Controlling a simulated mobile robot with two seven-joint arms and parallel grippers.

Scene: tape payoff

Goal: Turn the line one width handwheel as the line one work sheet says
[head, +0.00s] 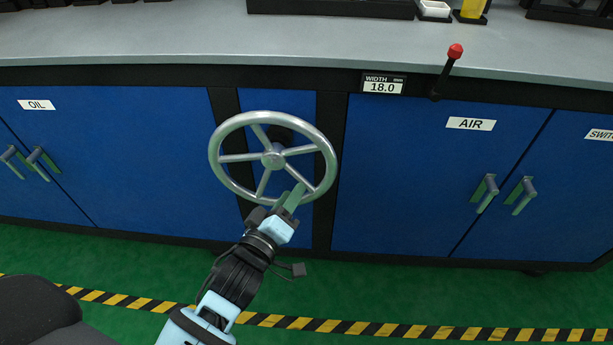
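The silver width handwheel (273,116) stands upright on the front of the blue cabinet, with several spokes around a hub. A small width display (383,86) to its upper right reads 18.0. My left gripper (295,193) reaches up from below, its fingers overlapping the lower right rim of the wheel. I cannot tell from this view whether the fingers are closed on the rim or just in front of it. My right gripper is not in view. No work sheet shows in this view.
A lever with a red knob (455,51) sticks up at the counter (200,42) edge, right of the display. Cabinet doors labelled OIL (110,150) and AIR (420,170) flank the wheel. A yellow-black floor stripe (380,328) crosses the green floor.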

